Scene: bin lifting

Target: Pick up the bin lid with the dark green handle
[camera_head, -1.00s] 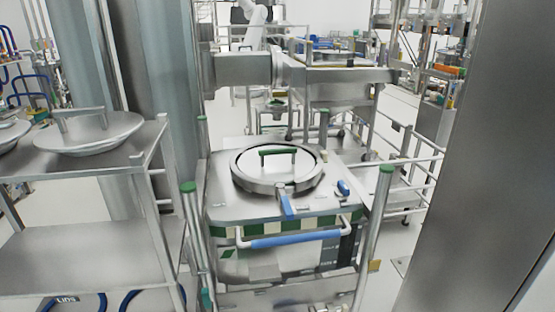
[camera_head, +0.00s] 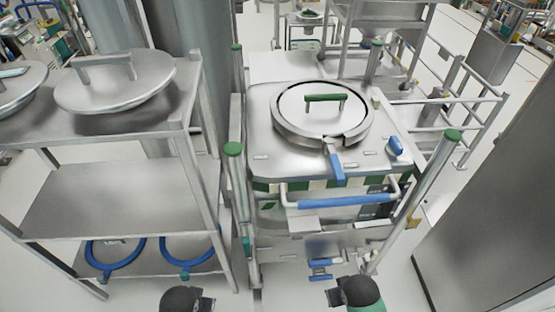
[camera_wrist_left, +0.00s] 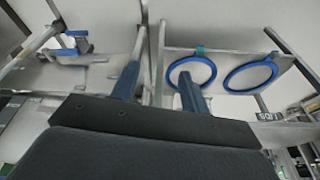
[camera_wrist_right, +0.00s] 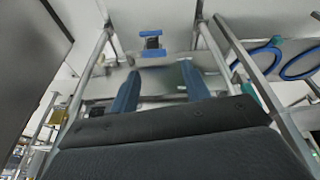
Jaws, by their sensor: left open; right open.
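The bin lid (camera_head: 297,117) is a round steel disc with a dark green handle (camera_head: 325,97) on top. It sits in the ring on top of the steel bin (camera_head: 270,165), with a blue clamp lever (camera_head: 336,168) at its front. My left gripper (camera_wrist_left: 158,82) is open and empty; its two blue-grey fingers stand apart in the left wrist view. My right gripper (camera_wrist_right: 158,88) is also open and empty in the right wrist view. In the head view only dark parts of my arms show at the bottom edge, well in front of and below the lid.
A steel shelf rack (camera_head: 95,190) stands left of the bin, with grey-handled lids (camera_head: 120,88) on top and blue rings (camera_head: 115,252) below. Green-capped posts (camera_head: 440,165) and a blue bar (camera_head: 343,202) edge the bin. A steel panel (camera_head: 490,220) stands at right.

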